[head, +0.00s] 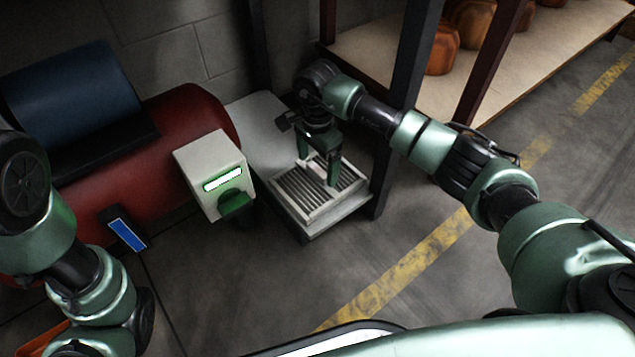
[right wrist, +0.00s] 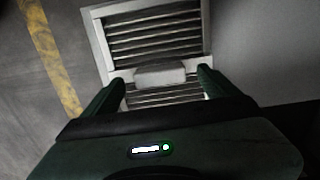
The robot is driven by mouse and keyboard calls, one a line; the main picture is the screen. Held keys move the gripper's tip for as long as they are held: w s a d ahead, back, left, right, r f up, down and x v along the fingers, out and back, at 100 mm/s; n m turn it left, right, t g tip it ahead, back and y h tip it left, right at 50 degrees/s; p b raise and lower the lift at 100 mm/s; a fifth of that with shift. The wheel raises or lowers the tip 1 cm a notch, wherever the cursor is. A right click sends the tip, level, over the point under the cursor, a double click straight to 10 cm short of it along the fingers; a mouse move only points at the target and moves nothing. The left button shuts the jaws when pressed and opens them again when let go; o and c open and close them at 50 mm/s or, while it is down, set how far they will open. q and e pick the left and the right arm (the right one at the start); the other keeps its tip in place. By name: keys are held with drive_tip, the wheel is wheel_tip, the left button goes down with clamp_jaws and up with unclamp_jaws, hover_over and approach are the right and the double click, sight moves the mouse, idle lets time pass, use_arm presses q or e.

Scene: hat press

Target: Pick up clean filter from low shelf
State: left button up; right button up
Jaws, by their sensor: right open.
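The clean filter (head: 345,183) is a pale square frame with grey slats, lying on the low shelf (head: 258,118). It also shows in the right wrist view (right wrist: 150,16), with a light block-like grip (right wrist: 160,74) across its near part. My right gripper (head: 318,172) points down over the filter with its fingers apart. In the right wrist view my right gripper (right wrist: 158,84) has one finger on each side of the grip, with nothing clamped. Whether the fingers touch the filter is unclear. My left arm shows at the left, but its gripper is not visible.
A dark post (head: 412,60) stands right behind my right forearm. A wooden shelf (head: 500,70) with brown hat blocks (head: 443,52) is at the back right. A red tank (head: 190,110) and a pale box (head: 212,165) with a lit panel stand left. Floor in front is clear.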

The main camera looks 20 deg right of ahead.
clamp_jaws()
drive_tip(key=shift+r, duration=0.1)
